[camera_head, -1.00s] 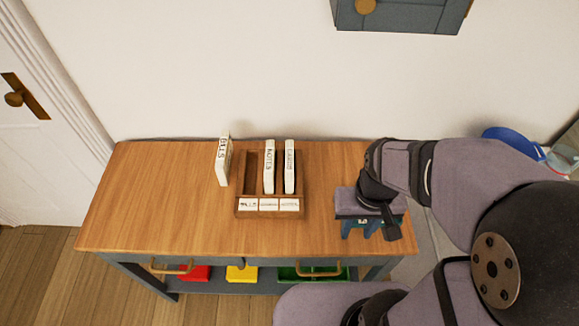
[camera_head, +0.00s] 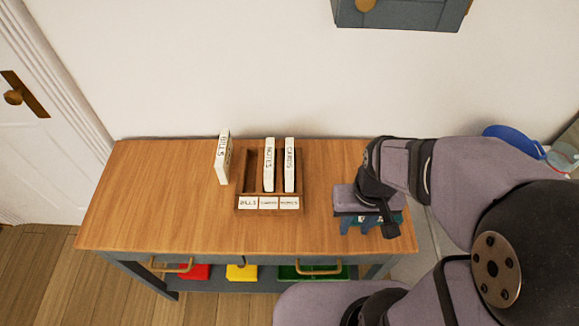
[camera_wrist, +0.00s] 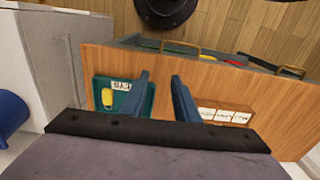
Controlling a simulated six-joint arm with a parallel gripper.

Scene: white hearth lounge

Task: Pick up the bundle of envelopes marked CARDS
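The white CARDS bundle (camera_head: 290,166) stands upright in the right slot of a wooden sorter (camera_head: 240,186) on the wooden table. The white NOTES bundle (camera_head: 269,166) stands in the middle slot. The white BILLS bundle (camera_head: 223,158) stands beside the sorter on its left, and the left slot is empty. My gripper (camera_head: 358,226) is over the table's right side, right of the sorter and apart from all bundles. In the wrist view my gripper (camera_wrist: 162,80) has its two blue fingers apart with nothing between them. The sorter's label strip also shows there (camera_wrist: 224,115).
Red (camera_head: 195,272), yellow (camera_head: 241,273) and green items sit on the lower shelf. The table's left part is clear. A grey cabinet (camera_head: 400,14) hangs above.

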